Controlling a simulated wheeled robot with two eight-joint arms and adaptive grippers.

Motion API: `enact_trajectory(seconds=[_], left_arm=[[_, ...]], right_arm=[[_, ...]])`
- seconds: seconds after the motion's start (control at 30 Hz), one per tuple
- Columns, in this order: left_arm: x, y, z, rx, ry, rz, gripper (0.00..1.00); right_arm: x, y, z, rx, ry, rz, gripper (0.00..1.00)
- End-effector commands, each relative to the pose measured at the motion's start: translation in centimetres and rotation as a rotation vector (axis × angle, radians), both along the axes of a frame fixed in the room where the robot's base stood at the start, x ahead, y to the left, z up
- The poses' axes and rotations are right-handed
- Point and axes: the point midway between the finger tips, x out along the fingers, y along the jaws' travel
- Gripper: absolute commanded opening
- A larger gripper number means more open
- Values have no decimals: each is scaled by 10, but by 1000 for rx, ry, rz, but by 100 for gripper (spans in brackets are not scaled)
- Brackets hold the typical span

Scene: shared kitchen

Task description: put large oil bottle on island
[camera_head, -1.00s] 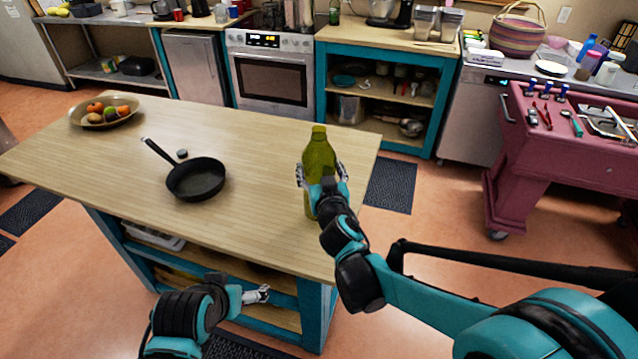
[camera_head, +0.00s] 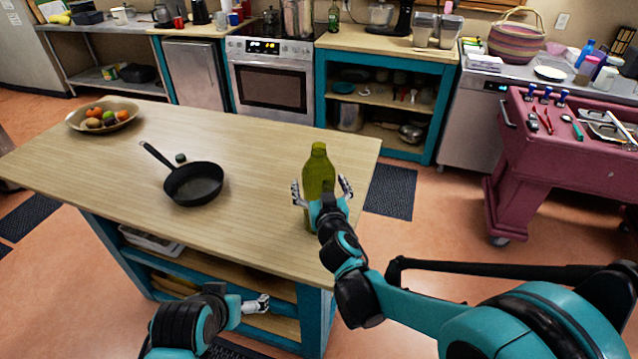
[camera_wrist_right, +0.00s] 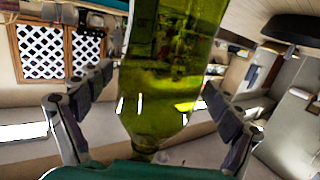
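The large green oil bottle (camera_head: 319,168) stands upright at the right end of the wooden-topped island (camera_head: 250,150), near its right edge. My right gripper (camera_head: 321,190) is around the lower part of the bottle, with its fingers spread on either side. In the right wrist view the bottle (camera_wrist_right: 172,70) is between the fingers, with a visible gap at the left finger; the right finger is close to the glass. My left gripper (camera_head: 257,305) is low in front of the island, away from the bottle.
A black frying pan (camera_head: 193,184) and a fruit bowl (camera_head: 103,127) are on the island to the left. A small dark round item (camera_head: 181,158) lies by the pan. A magenta tool cart (camera_head: 560,150) stands at right. The island top between pan and bottle is clear.

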Motion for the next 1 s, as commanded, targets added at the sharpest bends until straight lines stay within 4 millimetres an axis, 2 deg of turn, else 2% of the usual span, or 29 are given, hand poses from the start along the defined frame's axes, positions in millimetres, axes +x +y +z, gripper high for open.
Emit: enact_trajectory(seconds=[0.23,0.37,0.7,0.83,1.0], left_arm=[[0,0,5,0,0,0,96],[0,0,11,0,0,0,96],[0,0,28,0,0,0,96],[0,0,31,0,0,0,96],[0,0,32,0,0,0,96]], right_arm=[[-4,-1,5,0,0,0,91],[-27,-5,9,0,0,1,91],[-97,-16,19,0,0,2,91],[-111,-20,20,0,0,0,91],[-117,-21,20,-1,0,0,91]])
